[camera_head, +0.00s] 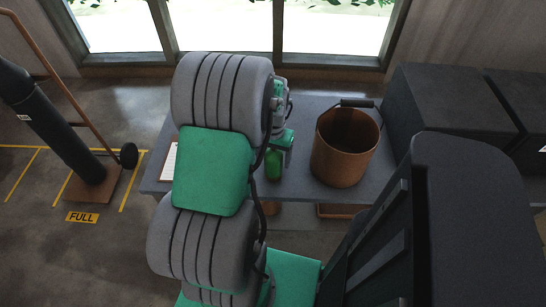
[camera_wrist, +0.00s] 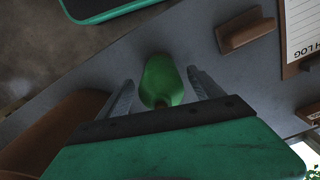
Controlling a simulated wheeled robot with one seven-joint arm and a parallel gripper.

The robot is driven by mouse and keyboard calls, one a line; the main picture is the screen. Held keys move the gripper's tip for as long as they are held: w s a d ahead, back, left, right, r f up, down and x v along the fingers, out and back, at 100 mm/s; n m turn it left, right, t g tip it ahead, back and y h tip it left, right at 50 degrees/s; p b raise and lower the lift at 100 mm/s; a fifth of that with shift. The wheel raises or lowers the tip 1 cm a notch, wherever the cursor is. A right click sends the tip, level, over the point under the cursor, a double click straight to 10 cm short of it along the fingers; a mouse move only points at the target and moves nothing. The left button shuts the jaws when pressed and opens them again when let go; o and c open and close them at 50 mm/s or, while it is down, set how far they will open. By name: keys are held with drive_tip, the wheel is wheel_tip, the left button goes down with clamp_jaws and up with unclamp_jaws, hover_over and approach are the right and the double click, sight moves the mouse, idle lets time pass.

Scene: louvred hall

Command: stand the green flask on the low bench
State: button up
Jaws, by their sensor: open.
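The green flask (camera_head: 274,165) stands on the grey tabletop (camera_head: 300,186), left of a copper bucket. In the wrist view the flask (camera_wrist: 162,80) lies between the two fingers of my gripper (camera_wrist: 160,84). The fingers are apart, with a visible gap on each side of the flask. In the head view my arm and gripper cover part of the flask and the table. I cannot tell whether this grey table is the low bench; no other bench is clearly visible.
The copper bucket (camera_head: 345,148) with a dark handle stands close to the right of the flask. A clipboard (camera_wrist: 303,35) and a brown block (camera_wrist: 246,32) lie on the table. Dark boxes (camera_head: 440,105) stand at right; a cylinder trolley (camera_head: 45,125) stands at left.

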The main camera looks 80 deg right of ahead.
wheel_tip(320, 180, up, 12)
drive_tip(key=shift+r+p, duration=0.2)
drive_tip(key=shift+p, duration=0.55)
drive_tip(key=w+a+r+n, duration=0.2)
drive_tip(key=w+a+n, duration=0.3)
drive_tip(key=w, duration=0.4)
drive_tip(key=w+a+r+n, duration=0.1)
drive_tip(key=w+a+n, duration=0.1)
drive_tip(key=w+a, duration=0.7)
drive_tip(key=w+a+n, duration=0.1)
drive_tip(key=a+n, duration=0.3)
drive_tip(key=a, duration=0.5)
drive_tip(key=w+a+n+t, duration=0.1)
drive_tip(key=w+a+n, duration=0.1)
drive_tip(key=a, duration=0.6)
drive_tip(key=w+a+n+t, duration=0.1)
drive_tip(key=w+a+n, duration=0.1)
drive_tip(key=a+n, duration=0.3)
drive_tip(key=a, duration=0.4)
drive_tip(key=shift+w+a+r+n, duration=0.25)
drive_tip(key=shift+a+r+n, duration=0.05)
drive_tip(key=shift+r, duration=0.05)
